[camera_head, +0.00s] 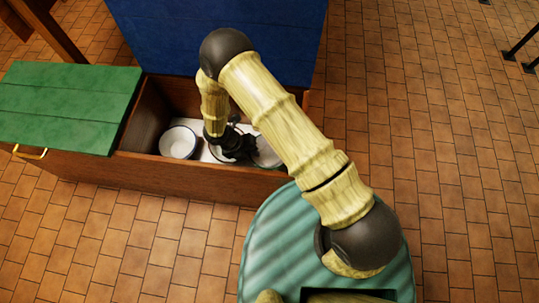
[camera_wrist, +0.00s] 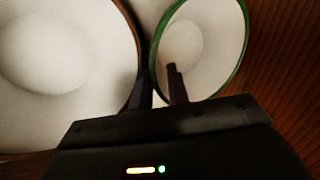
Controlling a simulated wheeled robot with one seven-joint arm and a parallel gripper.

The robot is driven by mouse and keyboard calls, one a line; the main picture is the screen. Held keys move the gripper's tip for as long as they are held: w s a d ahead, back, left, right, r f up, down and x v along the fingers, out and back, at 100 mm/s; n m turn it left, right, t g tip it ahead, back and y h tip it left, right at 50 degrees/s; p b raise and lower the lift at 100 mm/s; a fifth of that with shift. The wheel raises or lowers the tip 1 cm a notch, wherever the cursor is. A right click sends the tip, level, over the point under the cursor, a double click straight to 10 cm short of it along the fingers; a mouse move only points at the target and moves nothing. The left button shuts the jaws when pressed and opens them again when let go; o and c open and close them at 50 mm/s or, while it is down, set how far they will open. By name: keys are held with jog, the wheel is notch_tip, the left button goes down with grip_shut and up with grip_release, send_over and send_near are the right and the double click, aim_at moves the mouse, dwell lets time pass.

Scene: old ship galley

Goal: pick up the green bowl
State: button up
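The green bowl, white inside with a green rim (camera_wrist: 243,62), is at the upper right in the wrist view. In the head view a pale bowl (camera_head: 268,153), probably the same one, sits in the right end of the open chest, partly hidden by my arm. My gripper (camera_wrist: 159,68) reaches down at the green bowl's left rim. One finger is inside the bowl and the other is outside, between it and a brown-rimmed bowl (camera_wrist: 60,50). A gap shows between the fingers, with the rim between them. My gripper (camera_head: 232,155) is inside the chest in the head view.
A white bowl with a dark rim (camera_head: 178,142) stands left in the wooden chest (camera_head: 200,178). The chest walls surround the bowls. A green lid (camera_head: 70,105) covers the left part, and a blue panel (camera_head: 160,40) stands behind. Tiled floor lies open to the right.

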jog(key=shift+x, duration=1.05)
jog(key=shift+r, duration=0.1)
grip_shut()
